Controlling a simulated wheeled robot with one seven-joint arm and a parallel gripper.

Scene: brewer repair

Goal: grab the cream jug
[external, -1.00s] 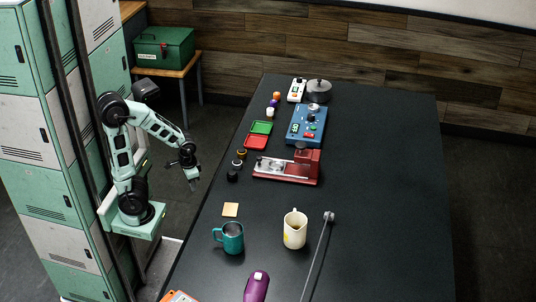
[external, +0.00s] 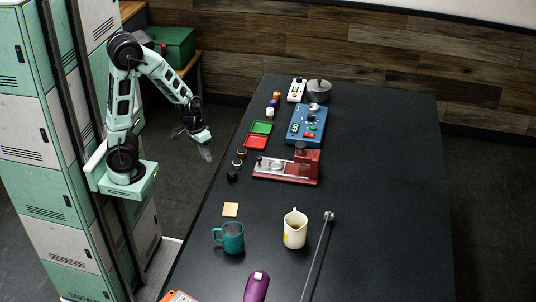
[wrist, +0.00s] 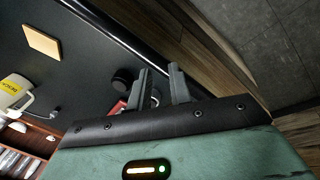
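The cream jug (external: 295,230) stands upright on the black table, near its front part, with a yellow mark low on its side. In the wrist view the jug (wrist: 14,97) is at the left edge, partly cut off, with a yellow label. My gripper (external: 206,150) is in the air beside the table's left edge, well away from the jug. In the wrist view my gripper's two fingers (wrist: 162,85) stand a little apart with nothing between them.
A teal mug (external: 230,238) stands left of the jug, and a thin metal rod (external: 318,253) lies to its right. A tan square (external: 230,209) and a purple item (external: 257,286) are nearby. A red device (external: 290,168) sits farther back. The table's right side is clear.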

